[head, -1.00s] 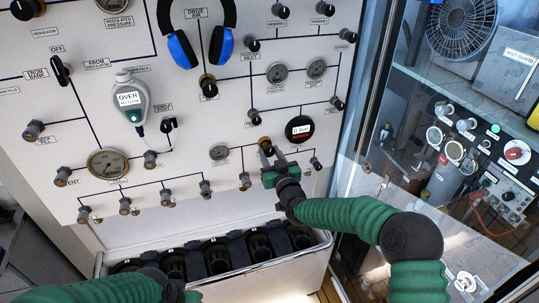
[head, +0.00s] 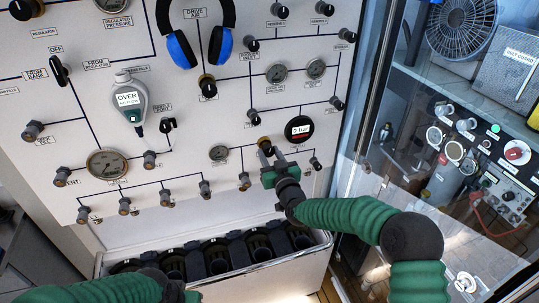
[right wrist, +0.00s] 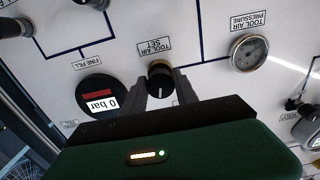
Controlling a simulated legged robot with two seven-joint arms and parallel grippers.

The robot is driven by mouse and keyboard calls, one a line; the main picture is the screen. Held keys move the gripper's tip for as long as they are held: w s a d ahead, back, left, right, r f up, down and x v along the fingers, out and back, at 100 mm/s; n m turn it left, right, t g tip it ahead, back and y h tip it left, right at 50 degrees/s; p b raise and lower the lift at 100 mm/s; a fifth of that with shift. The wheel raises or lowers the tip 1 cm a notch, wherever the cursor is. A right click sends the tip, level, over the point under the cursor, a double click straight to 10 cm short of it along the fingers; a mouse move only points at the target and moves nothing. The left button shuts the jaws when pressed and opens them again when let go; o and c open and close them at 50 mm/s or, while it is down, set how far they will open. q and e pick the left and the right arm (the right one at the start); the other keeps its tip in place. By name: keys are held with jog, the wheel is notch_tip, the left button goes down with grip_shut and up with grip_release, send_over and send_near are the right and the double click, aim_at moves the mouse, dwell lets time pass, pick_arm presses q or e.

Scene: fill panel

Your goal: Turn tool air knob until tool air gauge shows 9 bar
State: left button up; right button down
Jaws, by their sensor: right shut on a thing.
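The tool air knob (right wrist: 159,82) is a dark round knob with a white mark and a brass collar, under a label reading TOOL AIR SET. My right gripper (right wrist: 160,92) is shut on it, one finger on each side. In the head view the right gripper (head: 266,157) covers most of the knob, and its brass collar (head: 264,142) shows above. The tool air gauge (right wrist: 249,53) is a small round dial labelled TOOL AIR PRESSURE; it also shows in the head view (head: 219,152). Its needle is too small to read. My left gripper is out of view.
A round fine fill display (right wrist: 101,97) reading 0 bar sits close beside the gripped knob. Other knobs and a larger gauge (head: 107,164) crowd the panel. A bin of dark cylinders (head: 218,290) stands below, and a glass partition (head: 350,180) is at right.

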jog(key=shift+s+f, duration=0.1)
jog(key=shift+f, duration=0.1)
dwell(0.6)
jog(key=c, duration=1.3)
grip_release()
jog(key=o, duration=0.3)
jog(key=shift+r, duration=0.15)
jog(key=shift+o, duration=0.2)
jog(key=shift+s+d, duration=0.1)
jog(key=shift+s, duration=0.2)
pick_arm(q)
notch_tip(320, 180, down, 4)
jog(key=b, duration=0.3)
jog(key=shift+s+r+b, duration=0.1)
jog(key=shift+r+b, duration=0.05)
jog(key=shift+b, duration=0.25)
pick_arm(e)
jog(key=v, duration=1.6)
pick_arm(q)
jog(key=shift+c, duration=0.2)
